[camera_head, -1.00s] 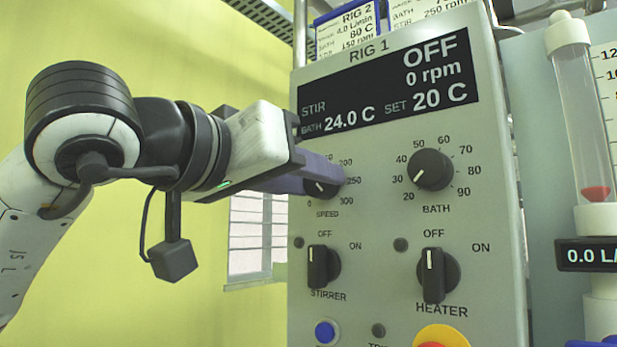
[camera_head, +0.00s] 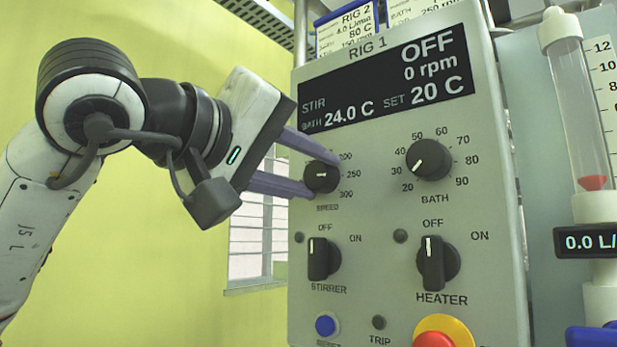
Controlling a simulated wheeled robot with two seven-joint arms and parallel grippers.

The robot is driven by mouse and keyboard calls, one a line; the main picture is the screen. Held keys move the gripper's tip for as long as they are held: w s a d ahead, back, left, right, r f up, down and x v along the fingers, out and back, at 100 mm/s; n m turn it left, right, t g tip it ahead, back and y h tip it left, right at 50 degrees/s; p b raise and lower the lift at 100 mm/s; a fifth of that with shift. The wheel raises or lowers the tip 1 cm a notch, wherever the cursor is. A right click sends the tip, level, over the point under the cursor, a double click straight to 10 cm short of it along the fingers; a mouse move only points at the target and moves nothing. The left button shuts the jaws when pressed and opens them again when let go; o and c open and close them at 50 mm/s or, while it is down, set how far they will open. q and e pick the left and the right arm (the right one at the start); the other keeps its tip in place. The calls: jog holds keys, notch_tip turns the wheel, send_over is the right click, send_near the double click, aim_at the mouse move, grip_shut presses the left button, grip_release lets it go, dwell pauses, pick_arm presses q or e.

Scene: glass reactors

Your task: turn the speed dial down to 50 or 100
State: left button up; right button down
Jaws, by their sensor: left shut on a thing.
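The speed dial (camera_head: 321,178) is a small black round knob with a white mark on the grey RIG 1 panel (camera_head: 380,205). My left gripper (camera_head: 323,174) is shut on it, one purple finger above and one below. The mark looks roughly level; I cannot tell which end points. The labels 200, 250 and 300 show on the dial's right. The fingers hide the scale on its left. The display (camera_head: 388,85) reads OFF, 0 rpm, bath 24.0 C, set 20 C. My right gripper is not in view.
The bath dial (camera_head: 429,160) is right of the speed dial. The stirrer switch (camera_head: 322,259) and heater switch (camera_head: 437,262) sit below, both at OFF. Lower still are a blue button (camera_head: 327,326) and a red button (camera_head: 434,340). A glass flow tube (camera_head: 582,120) stands at right.

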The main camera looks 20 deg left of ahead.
pick_arm(q)
jog(key=shift+n, duration=1)
jog(key=n+b, duration=0.2)
jog(key=n, duration=0.3)
jog(key=shift+a, duration=0.1)
jog(key=n+b, duration=0.1)
jog(key=n, duration=0.2)
jog(key=shift+f+n+h, duration=0.1)
jog(key=shift+n+h, duration=0.2)
jog(key=shift+n, duration=0.1)
jog(key=n+b, duration=0.1)
jog(key=n, duration=0.1)
jog(key=shift+n+g, duration=0.3)
jog(key=n+b, duration=0.1)
jog(key=n, duration=0.3)
jog(key=shift+f+h, duration=0.1)
jog(key=shift+h, duration=0.2)
jog(key=n+b, duration=0.2)
jog(key=n, duration=0.2)
jog(key=shift+f+n, duration=0.1)
jog(key=shift+n, duration=0.2)
jog(key=n+b, duration=0.1)
jog(key=n, duration=0.2)
jog(key=shift+n+b, duration=0.65)
jog(key=shift+n, duration=0.55)
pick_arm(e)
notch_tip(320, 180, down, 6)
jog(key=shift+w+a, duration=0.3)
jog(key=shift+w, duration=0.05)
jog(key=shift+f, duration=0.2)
